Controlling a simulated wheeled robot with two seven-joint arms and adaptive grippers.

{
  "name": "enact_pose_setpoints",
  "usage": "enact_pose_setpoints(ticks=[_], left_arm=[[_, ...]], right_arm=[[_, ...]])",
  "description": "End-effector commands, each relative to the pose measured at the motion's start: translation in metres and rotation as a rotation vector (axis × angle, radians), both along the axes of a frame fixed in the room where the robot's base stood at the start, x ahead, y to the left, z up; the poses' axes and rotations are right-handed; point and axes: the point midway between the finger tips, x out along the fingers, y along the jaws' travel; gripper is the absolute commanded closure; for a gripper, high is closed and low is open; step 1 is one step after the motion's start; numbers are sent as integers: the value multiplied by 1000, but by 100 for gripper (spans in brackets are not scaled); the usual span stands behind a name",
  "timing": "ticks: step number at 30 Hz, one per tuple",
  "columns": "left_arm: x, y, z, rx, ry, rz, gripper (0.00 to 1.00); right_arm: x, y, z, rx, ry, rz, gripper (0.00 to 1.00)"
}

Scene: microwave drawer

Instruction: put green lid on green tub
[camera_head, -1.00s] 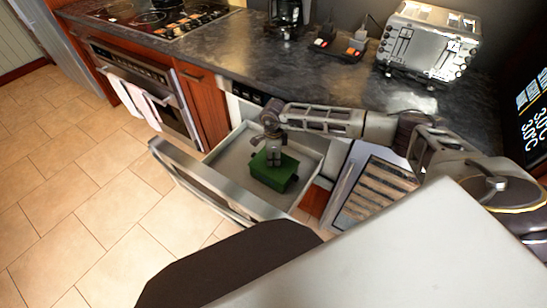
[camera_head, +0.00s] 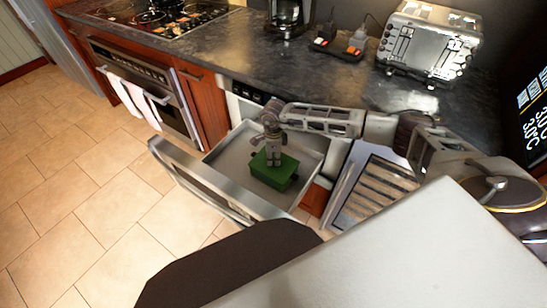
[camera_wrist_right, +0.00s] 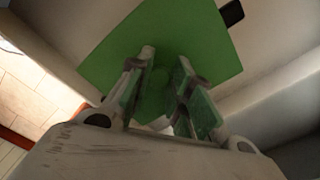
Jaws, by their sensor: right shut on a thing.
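The green tub (camera_head: 279,184) sits inside the open drawer in the head view, with small dark clips at its sides. The flat green lid (camera_head: 287,164) shows at its top, and it fills the upper middle of the right wrist view (camera_wrist_right: 110,62). My right gripper (camera_head: 274,163) points down at the middle of the lid and is shut on the green lid. Its fingers (camera_wrist_right: 166,65) hide the held part. The lid lies over the tub, but I cannot tell whether it is fully seated. My left gripper is not in view.
The drawer's pale walls and metal front (camera_head: 200,183) surround the tub. Drawer floor is free left of the tub. A dark counter (camera_head: 228,48) behind carries a toaster (camera_head: 428,42) and a coffee maker (camera_head: 288,15). A slatted rack (camera_head: 377,193) stands right of the drawer.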

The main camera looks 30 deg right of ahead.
Motion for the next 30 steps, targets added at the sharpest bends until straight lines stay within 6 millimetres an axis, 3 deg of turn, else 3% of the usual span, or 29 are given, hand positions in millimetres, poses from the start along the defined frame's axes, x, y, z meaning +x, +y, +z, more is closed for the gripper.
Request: enact_pose_setpoints(ticks=[8,9,15,22,27,30], left_arm=[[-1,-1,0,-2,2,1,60],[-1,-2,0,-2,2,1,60],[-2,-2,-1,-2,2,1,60],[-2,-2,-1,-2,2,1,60],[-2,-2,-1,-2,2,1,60],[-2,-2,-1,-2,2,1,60]], right_arm=[[0,0,0,0,0,0,100],[0,0,0,0,0,0,78],[0,0,0,0,0,0,54],[0,0,0,0,0,0,53],[0,0,0,0,0,0,32],[0,0,0,0,0,0,32]])
